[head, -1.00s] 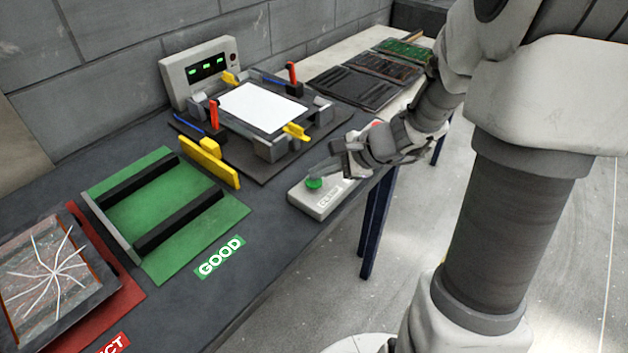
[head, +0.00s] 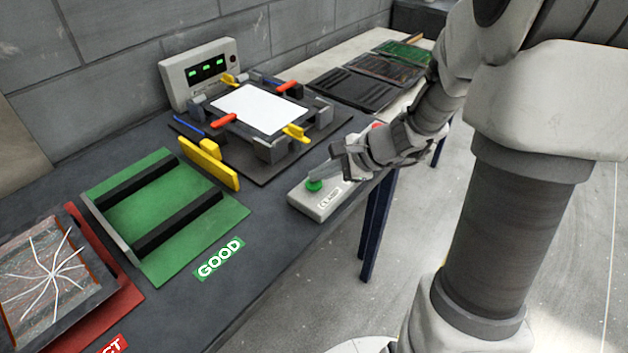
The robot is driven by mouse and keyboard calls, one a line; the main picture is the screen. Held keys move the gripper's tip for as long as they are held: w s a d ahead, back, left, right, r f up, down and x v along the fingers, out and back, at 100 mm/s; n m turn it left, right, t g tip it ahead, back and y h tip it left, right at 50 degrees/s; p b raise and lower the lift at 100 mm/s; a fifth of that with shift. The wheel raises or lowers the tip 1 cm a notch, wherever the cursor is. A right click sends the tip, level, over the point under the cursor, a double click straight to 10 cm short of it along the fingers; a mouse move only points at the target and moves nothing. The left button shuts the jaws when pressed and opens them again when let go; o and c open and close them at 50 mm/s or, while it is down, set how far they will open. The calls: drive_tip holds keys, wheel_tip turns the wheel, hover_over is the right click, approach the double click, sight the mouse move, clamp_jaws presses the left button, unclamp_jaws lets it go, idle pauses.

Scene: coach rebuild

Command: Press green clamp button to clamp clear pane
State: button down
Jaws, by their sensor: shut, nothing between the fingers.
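The green clamp button (head: 314,185) sits on the left end of a pale button box (head: 321,205) at the table's front edge. The pane (head: 259,109) looks white and lies flat in the clamping fixture (head: 271,150). The red clamp levers, one at the left (head: 223,120) and one at the back right (head: 289,86), lie tilted down toward the pane.
A control box (head: 200,72) with green lit displays stands behind the fixture. A green GOOD tray (head: 180,245) lies to the left, with a cracked pane (head: 52,272) on a red tray beyond it. Dark racks (head: 352,88) stand at the back right.

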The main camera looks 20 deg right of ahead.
sight(319, 184)
drive_tip(key=shift+r+p, duration=0.4)
drive_tip(key=shift+r, duration=0.3)
wheel_tip(319, 184, up, 5)
drive_tip(key=p, duration=0.4)
drive_tip(key=shift+r, duration=0.1)
idle(0.5)
